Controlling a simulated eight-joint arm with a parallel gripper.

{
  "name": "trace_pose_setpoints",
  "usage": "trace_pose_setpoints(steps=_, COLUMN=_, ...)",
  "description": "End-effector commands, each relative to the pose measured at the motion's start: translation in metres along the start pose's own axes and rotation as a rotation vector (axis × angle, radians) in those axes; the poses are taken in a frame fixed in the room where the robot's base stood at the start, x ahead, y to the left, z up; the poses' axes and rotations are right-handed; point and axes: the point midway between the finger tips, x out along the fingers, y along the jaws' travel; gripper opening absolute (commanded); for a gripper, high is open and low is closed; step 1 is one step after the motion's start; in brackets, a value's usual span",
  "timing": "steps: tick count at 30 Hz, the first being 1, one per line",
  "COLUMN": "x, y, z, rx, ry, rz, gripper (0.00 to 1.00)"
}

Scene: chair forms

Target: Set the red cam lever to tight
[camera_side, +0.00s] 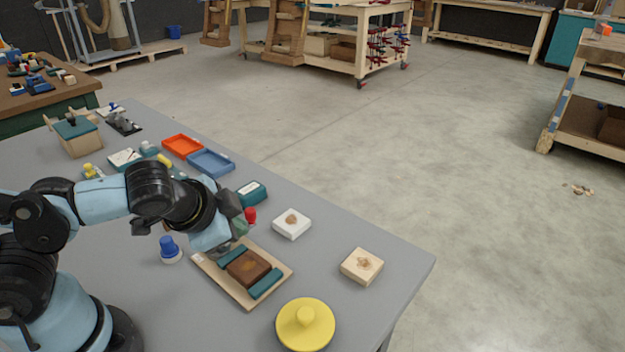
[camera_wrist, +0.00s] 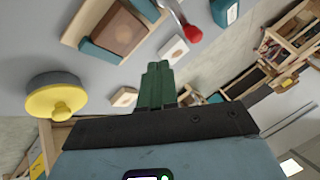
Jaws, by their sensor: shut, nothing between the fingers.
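The red cam lever's round knob (camera_side: 250,214) shows just right of my gripper in the side view. In the wrist view the red knob (camera_wrist: 193,33) sits on a grey rod, to the right of my fingertips and apart from them in the picture. The wooden board (camera_side: 222,281) carries a brown block (camera_side: 248,267) between two teal bars (camera_side: 265,283). The lever's base is hidden behind my gripper in the side view. My gripper (camera_side: 237,222) is above the board's far end. In the wrist view my gripper (camera_wrist: 158,66) has its green fingers together, holding nothing.
A white block (camera_side: 292,224), a pale wood block (camera_side: 362,266) and a yellow knobbed disc (camera_side: 305,324) stand around the board. A blue-topped knob (camera_side: 170,249) stands left. A teal box (camera_side: 251,193) and blue tray (camera_side: 211,162) lie beyond. The table's right edge is near.

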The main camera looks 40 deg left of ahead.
Motion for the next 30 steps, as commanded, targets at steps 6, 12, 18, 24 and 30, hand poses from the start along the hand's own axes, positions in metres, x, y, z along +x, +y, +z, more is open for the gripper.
trace_pose_setpoints(steps=6, x=0.014, y=0.000, z=0.000, rx=-0.002, ry=-0.001, rz=0.000, gripper=0.00)
trace_pose_setpoints(steps=12, x=0.026, y=0.000, z=0.000, rx=-0.002, ry=-0.001, rz=0.000, gripper=0.00)
trace_pose_setpoints(steps=18, x=0.037, y=-0.001, z=0.000, rx=-0.002, ry=-0.001, rz=0.000, gripper=0.00)
trace_pose_setpoints(steps=24, x=0.049, y=0.000, z=0.000, rx=-0.001, ry=-0.001, rz=0.000, gripper=0.00)
trace_pose_setpoints(steps=30, x=0.060, y=-0.008, z=0.001, rx=-0.006, ry=-0.003, rz=-0.002, gripper=0.00)
